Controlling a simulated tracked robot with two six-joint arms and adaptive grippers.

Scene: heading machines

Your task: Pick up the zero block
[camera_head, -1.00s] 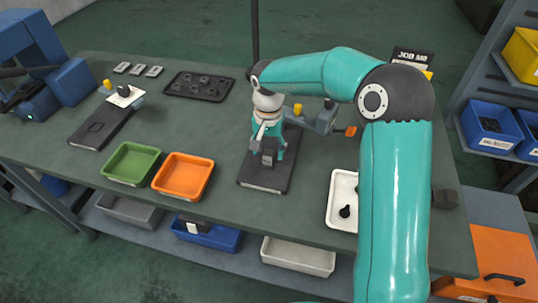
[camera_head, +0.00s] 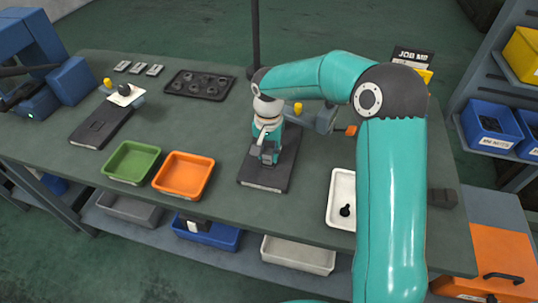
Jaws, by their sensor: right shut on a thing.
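My right gripper (camera_head: 268,153) points down over the dark base plate (camera_head: 262,183) of the machine in the middle of the bench. It is shut on a small dark grey block, which I take to be the zero block. The fingers hide most of this block, and I cannot tell whether it touches the plate. My left gripper is not in view.
A green tray (camera_head: 132,162) and an orange tray (camera_head: 183,175) stand left of the plate. A white tray (camera_head: 341,188) with a black part lies right, partly behind my arm. A dark tray (camera_head: 199,86) and small grey blocks (camera_head: 137,68) sit at the back.

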